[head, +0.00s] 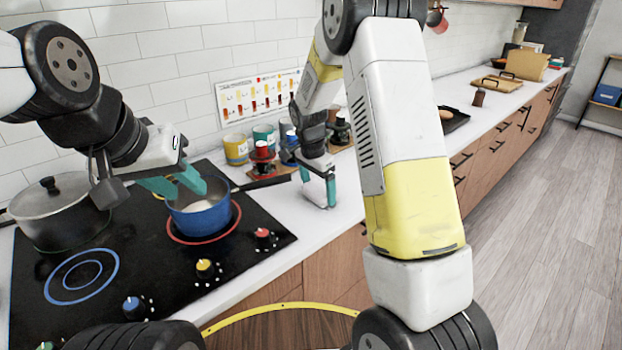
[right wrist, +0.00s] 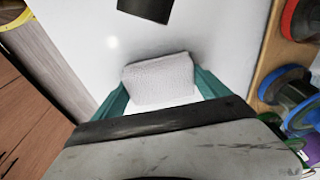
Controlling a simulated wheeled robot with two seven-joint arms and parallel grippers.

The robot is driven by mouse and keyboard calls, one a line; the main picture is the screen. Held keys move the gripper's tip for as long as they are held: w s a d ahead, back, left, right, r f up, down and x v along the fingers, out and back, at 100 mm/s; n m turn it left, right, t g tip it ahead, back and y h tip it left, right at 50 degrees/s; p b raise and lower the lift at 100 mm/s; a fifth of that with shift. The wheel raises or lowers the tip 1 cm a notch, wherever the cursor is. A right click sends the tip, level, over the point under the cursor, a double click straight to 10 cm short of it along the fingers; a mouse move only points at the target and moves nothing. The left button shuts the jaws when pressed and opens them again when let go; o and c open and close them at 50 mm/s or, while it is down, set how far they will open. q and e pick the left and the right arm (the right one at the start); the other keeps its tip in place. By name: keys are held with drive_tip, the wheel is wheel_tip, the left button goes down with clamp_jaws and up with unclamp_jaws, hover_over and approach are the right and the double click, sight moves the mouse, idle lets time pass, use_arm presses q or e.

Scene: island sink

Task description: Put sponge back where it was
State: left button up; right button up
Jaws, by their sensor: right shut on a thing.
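A pale grey-white sponge (right wrist: 160,82) sits between the teal fingers of my right gripper (right wrist: 161,92), which is shut on it. Beneath it is the white counter. In the head view, my right gripper (head: 322,188) is low over the counter, right of the stove; I cannot tell whether the sponge touches the surface.
The pot's black handle (head: 262,184) points toward my right gripper. A rack of colourful jars (head: 263,158) stands behind it by the wall. A lidded grey pot (head: 60,212) is at the left.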

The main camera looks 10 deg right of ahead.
sight(314, 190)
drive_tip(key=o, duration=1)
drive_tip(key=shift+o, duration=0.2)
wheel_tip(314, 190, up, 12)
drive_tip(key=s+a, duration=0.1)
drive_tip(key=a, duration=0.1)
drive_tip(key=s+d+r+n+t+y, duration=0.1)
drive_tip(key=s+d+r+n, duration=0.15)
drive_tip(key=s+r, duration=0.3)
drive_tip(key=s+d+r+n+t+y, duration=0.1)
drive_tip(key=s+r+n+y, duration=0.2)
drive_tip(key=s, duration=0.4)
drive_tip(key=s+r+n+t, duration=0.2)
drive_tip(key=s+n, duration=0.4)
drive_tip(key=s, duration=0.8)
drive_tip(key=shift+s+d+r+t, duration=0.15)
drive_tip(key=shift+s+d+t, duration=0.1)
drive_tip(key=shift+t, duration=0.35)
drive_tip(key=shift+n, duration=0.25)
